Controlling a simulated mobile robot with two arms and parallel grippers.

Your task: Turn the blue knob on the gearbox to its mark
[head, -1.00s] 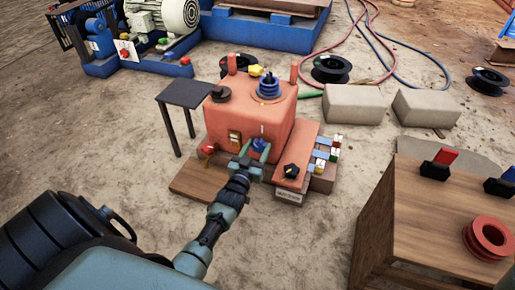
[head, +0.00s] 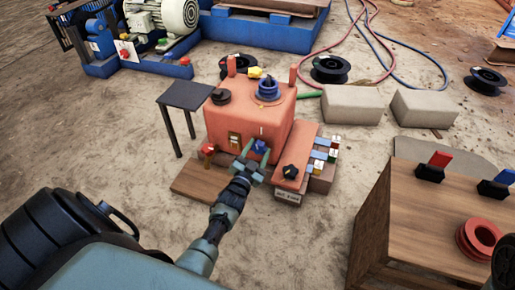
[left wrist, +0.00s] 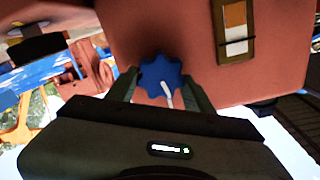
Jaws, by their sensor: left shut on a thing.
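The gearbox (head: 226,122) is an orange-red housing on a low base. The blue knob (head: 259,146) sits low on its front face, with a small white line on the housing just above it. My left gripper (head: 257,156) is shut on this knob, one finger on each side. In the left wrist view the blue knob (left wrist: 158,72) is lobed and sits between the fingertips (left wrist: 160,84). Its white pointer line runs toward the lower right of that picture. My right gripper is not clearly in view.
A red knob (head: 208,149) is left of the blue knob. A black knob (head: 290,171) is on the right ledge, beside several small coloured blocks (head: 322,155). A small dark table (head: 185,94) stands at left. A wooden cabinet (head: 385,230) is at right. A dark, unidentified shape shows at the lower right edge.

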